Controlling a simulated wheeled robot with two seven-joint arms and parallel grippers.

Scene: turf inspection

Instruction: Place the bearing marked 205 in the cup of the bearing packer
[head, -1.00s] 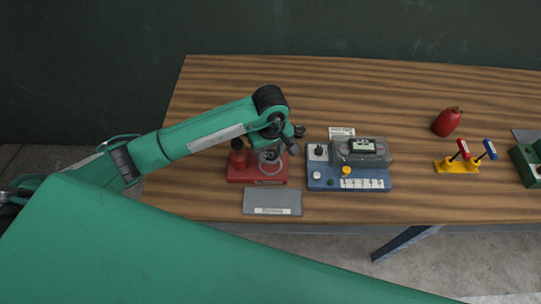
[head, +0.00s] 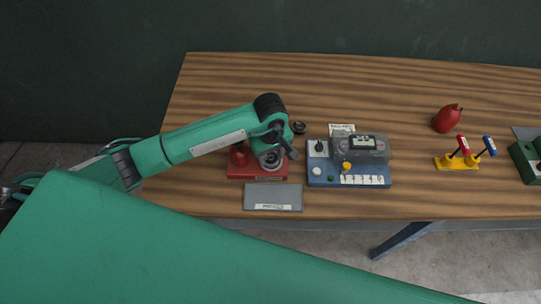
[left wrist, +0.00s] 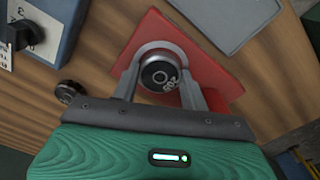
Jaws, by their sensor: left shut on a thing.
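The bearing packer is a red block (head: 246,171) with a red post at its left, in the head view. Its round grey cup (head: 270,161) is partly covered by my left gripper (head: 277,154). In the left wrist view, a dark round bearing (left wrist: 160,73) with a pale number, hard to read fully, lies inside the grey cup (left wrist: 148,50) or just over it; I cannot tell its height. The two fingers of my left gripper (left wrist: 160,90) are shut on this bearing. A second dark bearing (head: 300,127) lies on the table behind the packer. My right gripper is not in view.
A grey plate (head: 272,190) lies in front of the packer. A blue device (head: 320,181) with a display and buttons stands to its right. Farther right are a red rounded object (head: 447,118), a yellow stand (head: 457,163) and a green box (head: 524,160). The table's back is clear.

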